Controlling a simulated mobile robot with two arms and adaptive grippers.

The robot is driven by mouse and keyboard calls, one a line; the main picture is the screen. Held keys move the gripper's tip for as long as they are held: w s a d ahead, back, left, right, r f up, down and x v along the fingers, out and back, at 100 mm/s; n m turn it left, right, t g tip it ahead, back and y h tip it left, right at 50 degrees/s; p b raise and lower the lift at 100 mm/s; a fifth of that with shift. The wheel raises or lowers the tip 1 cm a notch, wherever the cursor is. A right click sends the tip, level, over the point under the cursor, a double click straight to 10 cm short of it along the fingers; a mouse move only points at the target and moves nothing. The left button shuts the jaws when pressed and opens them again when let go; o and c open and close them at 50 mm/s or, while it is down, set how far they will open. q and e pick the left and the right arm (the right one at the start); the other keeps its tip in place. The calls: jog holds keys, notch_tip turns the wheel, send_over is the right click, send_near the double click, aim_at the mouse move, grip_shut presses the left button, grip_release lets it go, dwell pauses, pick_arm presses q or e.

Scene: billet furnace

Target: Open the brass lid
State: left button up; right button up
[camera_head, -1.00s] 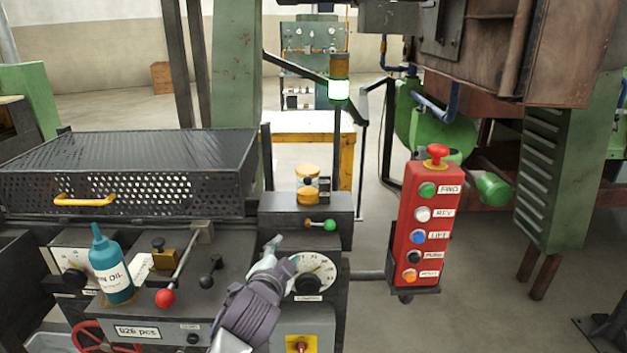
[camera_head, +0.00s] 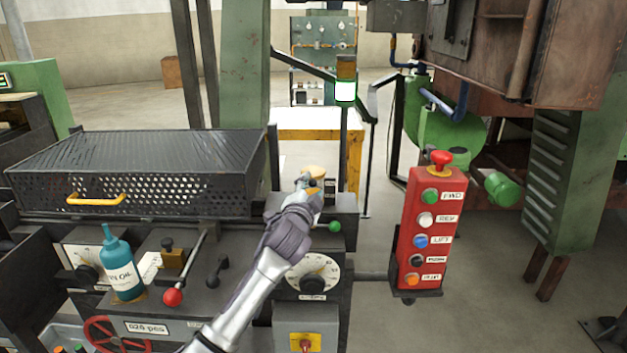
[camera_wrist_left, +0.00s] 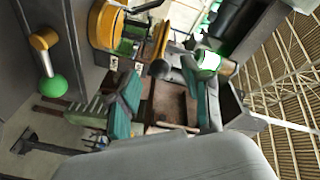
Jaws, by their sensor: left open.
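A small glass cup with a brass lid (camera_head: 318,171) stands on the grey box to the right of the mesh cover. My left gripper (camera_head: 304,184) is in front of it and hides much of its left side. In the left wrist view the round brass lid (camera_wrist_left: 161,40) and the brass base (camera_wrist_left: 104,25) show, with the glass between them. The open fingers of my left gripper (camera_wrist_left: 165,98) are apart, with nothing seen held between them; the lid lies beyond them. I cannot tell whether they touch it. My right gripper is not in view.
A lit signal lamp (camera_head: 345,91) stands behind. A red button box (camera_head: 430,225) is at right, the mesh cover (camera_head: 140,170) at left.

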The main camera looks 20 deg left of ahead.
aim_at(312, 185)
pick_arm(q)
jog(key=shift+w+a, duration=0.1)
jog(key=shift+w, duration=1.4)
grip_shut()
